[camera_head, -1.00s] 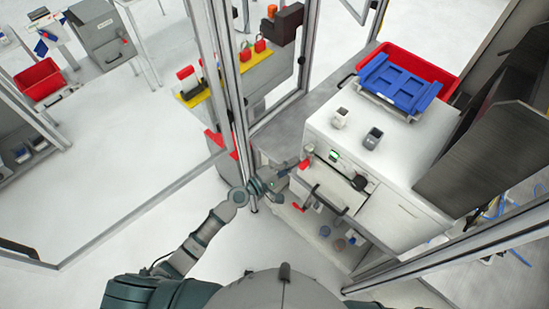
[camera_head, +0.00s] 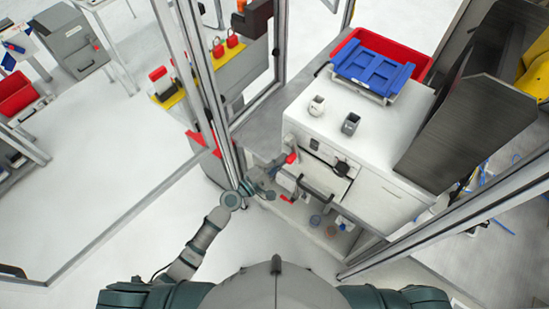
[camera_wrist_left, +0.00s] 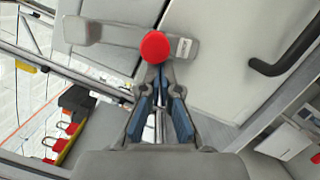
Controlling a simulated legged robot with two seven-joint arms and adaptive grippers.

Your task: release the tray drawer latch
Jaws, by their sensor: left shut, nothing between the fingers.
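The tray drawer sits in the front of a white machine (camera_head: 345,115), with a dark curved handle (camera_head: 318,190). The handle also shows at upper right in the left wrist view (camera_wrist_left: 285,55). A grey latch lever (camera_wrist_left: 100,31) with a round red knob (camera_wrist_left: 155,46) lies across the drawer front in that view. In the head view a red knob (camera_head: 291,157) shows left of the panel. My left gripper (camera_wrist_left: 155,80) is shut and empty, its fingertips just below the knob in the wrist view; contact is unclear. My right gripper is out of view.
A second red part (camera_head: 287,198) sits lower, by the open shelf. A metal frame post (camera_head: 215,110) rises close to my left arm. Open floor lies left.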

